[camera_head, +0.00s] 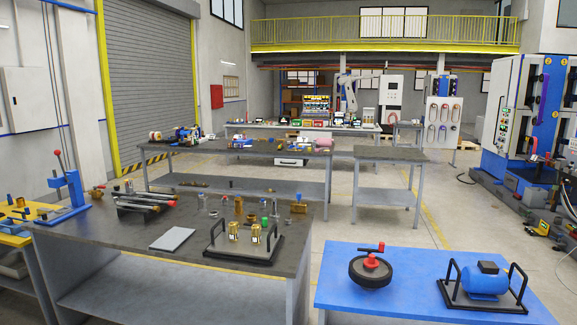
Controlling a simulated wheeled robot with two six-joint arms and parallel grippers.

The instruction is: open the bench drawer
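A small pale drawer front (292,162) with a dark spot on it hangs under the top of the middle bench (250,150), well beyond the nearest bench. It is small in the head view, and I cannot tell for sure whether it is shut or slightly open. No other drawer front is clear on the near grey bench (120,236). Neither of my grippers is in view, and no arm shows in the frame.
A blue table (400,265) holds a handwheel (371,270) and a blue motor (485,280). Floor (335,215) shows between the benches.

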